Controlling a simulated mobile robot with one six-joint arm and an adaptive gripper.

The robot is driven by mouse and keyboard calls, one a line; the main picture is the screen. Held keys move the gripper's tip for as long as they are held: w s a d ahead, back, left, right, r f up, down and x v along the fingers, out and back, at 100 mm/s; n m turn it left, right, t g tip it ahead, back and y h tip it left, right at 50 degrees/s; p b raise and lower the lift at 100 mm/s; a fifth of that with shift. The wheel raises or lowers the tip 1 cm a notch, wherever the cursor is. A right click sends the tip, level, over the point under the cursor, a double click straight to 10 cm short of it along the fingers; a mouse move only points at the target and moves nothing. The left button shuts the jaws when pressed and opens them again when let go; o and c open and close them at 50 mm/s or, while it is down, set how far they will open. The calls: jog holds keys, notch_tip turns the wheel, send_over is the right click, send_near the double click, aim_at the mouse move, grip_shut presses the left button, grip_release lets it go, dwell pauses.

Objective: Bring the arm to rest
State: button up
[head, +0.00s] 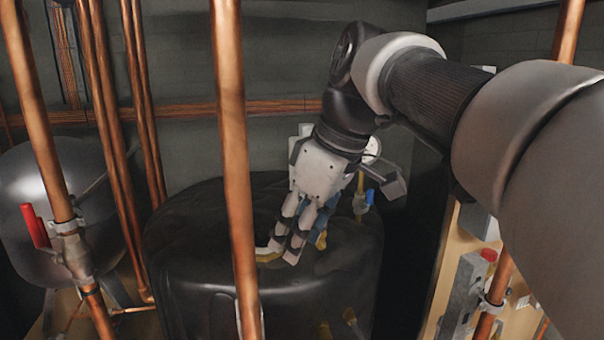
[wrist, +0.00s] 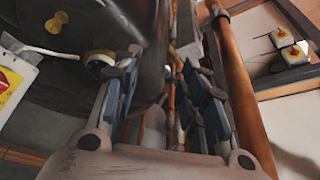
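My arm is bent out from the right of the head view. My gripper (head: 280,250) points down in front of or over a large black tank (head: 190,280); I cannot tell whether it touches the tank. In the wrist view, the two fingers of my gripper (wrist: 163,75) stand well apart. Nothing is visibly held between them. Copper pipes and dark gaps show behind the fingers. A small yellow part shows by the fingertips in the head view, and I cannot tell what it is.
A vertical copper pipe (head: 234,150) stands in front of the tank. More pipes and a grey vessel (head: 30,190) with a red handle (head: 34,226) are at the left. A thick copper pipe (wrist: 240,95) runs close beside the right finger.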

jog(key=s+d+f+m+t+h, duration=0.35)
jog(key=s+d+f+m, duration=0.75)
jog(key=s+d+f, duration=0.45)
jog(key=s+f+b, duration=0.1)
jog(key=f+b, duration=1.3)
jog(key=f, duration=0.2)
jog(key=s+a+f+g+b, duration=0.1)
jog(key=s+f+b, duration=0.1)
jog(key=f+b, duration=1.3)
notch_tip(320, 180, down, 2)
jog(key=shift+s+f+m, duration=0.15)
jog(key=shift+s+m, duration=0.15)
